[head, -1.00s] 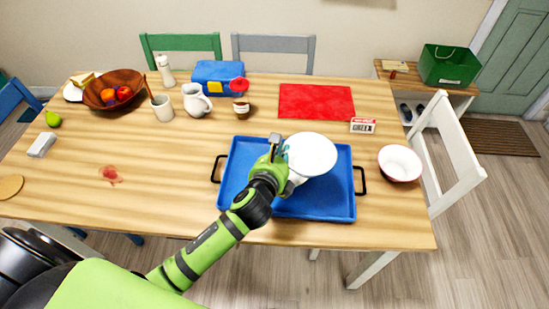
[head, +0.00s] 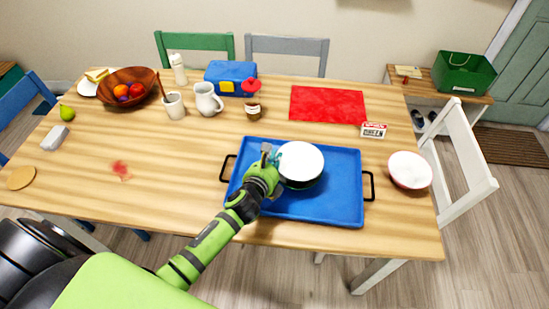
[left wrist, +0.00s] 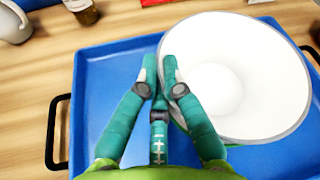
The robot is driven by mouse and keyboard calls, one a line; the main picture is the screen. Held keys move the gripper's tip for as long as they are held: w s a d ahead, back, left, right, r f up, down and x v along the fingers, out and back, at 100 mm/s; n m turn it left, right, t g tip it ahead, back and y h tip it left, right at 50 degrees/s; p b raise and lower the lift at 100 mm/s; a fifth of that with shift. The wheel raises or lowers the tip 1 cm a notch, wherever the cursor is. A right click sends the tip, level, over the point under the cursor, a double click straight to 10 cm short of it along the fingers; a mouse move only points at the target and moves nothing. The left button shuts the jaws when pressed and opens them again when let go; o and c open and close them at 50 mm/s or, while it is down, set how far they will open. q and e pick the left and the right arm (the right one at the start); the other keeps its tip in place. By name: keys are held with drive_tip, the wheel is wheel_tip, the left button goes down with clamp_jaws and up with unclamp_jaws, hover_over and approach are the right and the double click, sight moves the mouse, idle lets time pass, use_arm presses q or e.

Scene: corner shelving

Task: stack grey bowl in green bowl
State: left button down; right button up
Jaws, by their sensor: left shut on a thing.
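The grey bowl (head: 301,161), white inside with a thin grey rim, is over the blue tray (head: 340,207). It fills the upper right of the left wrist view (left wrist: 240,75). My left gripper (head: 270,158) is at its left side, with its fingers (left wrist: 162,75) shut on the bowl's rim. A dark edge shows under the bowl in the head view, and a sliver of green (left wrist: 232,146) shows below it in the left wrist view. This looks like the green bowl, mostly hidden; I cannot tell whether the two touch. My right gripper is not in view.
A red-and-white bowl (head: 410,170) stands right of the tray. The tray has black handles (head: 370,186). A red mat (head: 328,104), a small sign (head: 374,130), a jar (head: 253,110) and a white jug (head: 208,99) are behind. The table's left front is mostly clear.

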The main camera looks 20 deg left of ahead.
use_arm(q)
drive_tip(key=shift+f+b, duration=0.45)
drive_tip(key=shift+f, duration=0.1)
drive_tip(key=c, duration=1.7)
unclamp_jaws()
drive_tip(key=shift+s, duration=0.1)
drive_tip(key=shift+r, duration=0.1)
drive_tip(key=v, duration=0.8)
drive_tip(key=r+v, duration=0.1)
drive_tip(key=v, duration=0.3)
